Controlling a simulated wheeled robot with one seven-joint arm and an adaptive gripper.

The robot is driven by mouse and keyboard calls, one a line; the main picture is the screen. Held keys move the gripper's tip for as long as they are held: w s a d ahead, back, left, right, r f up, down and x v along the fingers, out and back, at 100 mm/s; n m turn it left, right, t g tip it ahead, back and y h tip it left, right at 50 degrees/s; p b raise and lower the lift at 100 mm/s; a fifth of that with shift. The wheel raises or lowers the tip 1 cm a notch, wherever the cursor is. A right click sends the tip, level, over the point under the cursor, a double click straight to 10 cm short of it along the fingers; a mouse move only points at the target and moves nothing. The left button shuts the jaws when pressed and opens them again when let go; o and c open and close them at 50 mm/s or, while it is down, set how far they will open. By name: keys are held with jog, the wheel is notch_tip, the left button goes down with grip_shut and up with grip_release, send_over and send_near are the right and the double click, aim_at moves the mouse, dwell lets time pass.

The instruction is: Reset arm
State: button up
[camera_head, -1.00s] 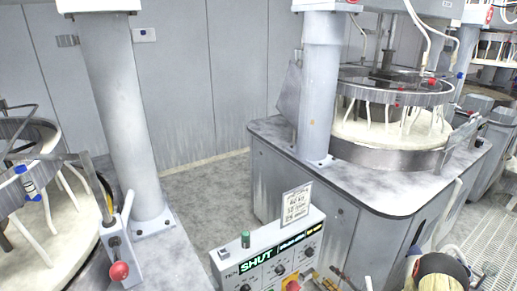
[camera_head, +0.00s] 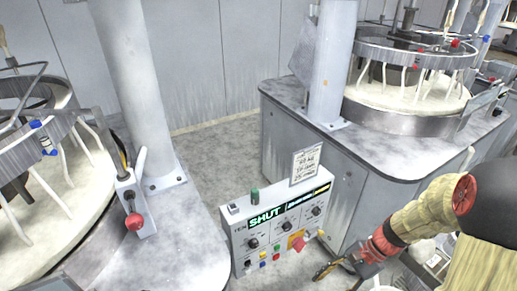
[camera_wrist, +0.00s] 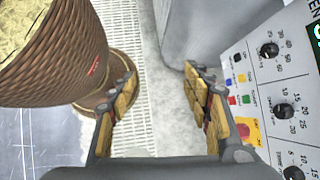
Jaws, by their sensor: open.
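My gripper (camera_head: 325,270) is at the lower middle right of the head view, just right of the control panel's lower right side. In the wrist view its two fingers (camera_wrist: 160,88) with yellow-brown pads stand wide apart, with nothing between them but floor. My arm reaches in from the right edge of the head view, in a beige cover with red joint parts. The control panel (camera_head: 240,236) is a pale box with dark knobs, coloured buttons and a lit "SHUT" sign. It also shows close to the right finger in the wrist view (camera_wrist: 250,62); I see no clear contact.
A grey polishing machine (camera_head: 300,150) with a round platen stands behind my arm. Another platen (camera_head: 55,190) is at left, with a red-knobbed lever box (camera_head: 132,195). Grey floor (camera_head: 210,150) lies between them. A brown ribbed round shape (camera_wrist: 50,60) is left of my fingers.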

jog(key=s+r+n+t+h, duration=0.2)
jog(key=r+n, duration=0.2)
jog(key=r, duration=0.4)
jog(key=s+a+r+n+t+h, duration=0.1)
jog(key=s+r+n+t+h, duration=0.1)
jog(key=r, duration=0.6)
jog(key=s+a+r+n+t+h, duration=0.1)
jog(key=s+r+n+t+h, duration=0.2)
jog(key=r+n, duration=0.3)
notch_tip(320, 180, up, 3)
jog(key=shift+s+f+n, duration=0.1)
jog(key=shift+s+n, duration=0.3)
jog(key=shift+s, duration=0.35)
jog(key=shift+c, duration=0.6)
